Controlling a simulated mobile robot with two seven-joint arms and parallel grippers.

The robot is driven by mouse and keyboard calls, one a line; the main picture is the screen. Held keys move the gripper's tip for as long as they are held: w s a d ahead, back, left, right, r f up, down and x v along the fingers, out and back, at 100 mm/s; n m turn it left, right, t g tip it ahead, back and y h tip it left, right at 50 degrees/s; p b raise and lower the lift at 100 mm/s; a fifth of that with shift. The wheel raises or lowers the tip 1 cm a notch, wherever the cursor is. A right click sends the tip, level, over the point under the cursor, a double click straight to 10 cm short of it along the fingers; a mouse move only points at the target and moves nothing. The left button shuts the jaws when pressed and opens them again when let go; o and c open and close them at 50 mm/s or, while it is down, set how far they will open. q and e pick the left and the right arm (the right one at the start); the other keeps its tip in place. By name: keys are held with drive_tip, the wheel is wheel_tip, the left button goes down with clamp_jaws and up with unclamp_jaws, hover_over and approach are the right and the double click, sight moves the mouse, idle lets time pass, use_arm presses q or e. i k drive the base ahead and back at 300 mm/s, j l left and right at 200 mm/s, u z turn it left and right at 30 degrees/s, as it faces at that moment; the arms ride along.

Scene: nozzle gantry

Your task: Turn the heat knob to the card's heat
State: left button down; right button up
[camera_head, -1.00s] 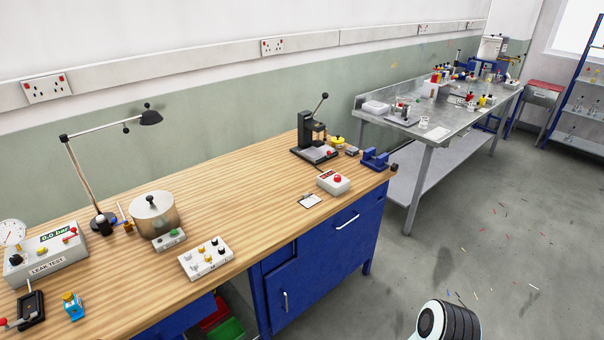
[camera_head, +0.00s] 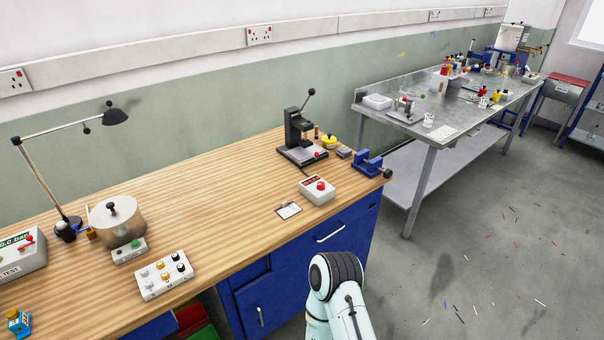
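A white control box (camera_head: 308,198) with a small dark red display and a round red knob (camera_head: 320,185) stands on the wooden bench, near its right front edge. I take this knob to be the heat knob, but its setting is too small to read. A small white card with a dark clip or border (camera_head: 289,210) lies flat just left of the box; its writing is not legible. A pale arm link of mine with a black ribbed joint rises at the bottom centre, in front of the blue cabinet. Neither gripper is in view.
A black lever press (camera_head: 299,135) and a blue vice (camera_head: 370,162) stand behind and right of the box. A switch panel (camera_head: 164,275), metal pot (camera_head: 116,222) and lamp (camera_head: 115,114) stand at left. The bench middle is clear. A steel table (camera_head: 455,120) stands beyond.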

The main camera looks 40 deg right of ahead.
sight(321, 185)
drive_tip(key=l+u, duration=0.4)
drive_tip(key=l, duration=0.65)
drive_tip(key=l+u, duration=0.15)
drive_tip(key=l, duration=0.95)
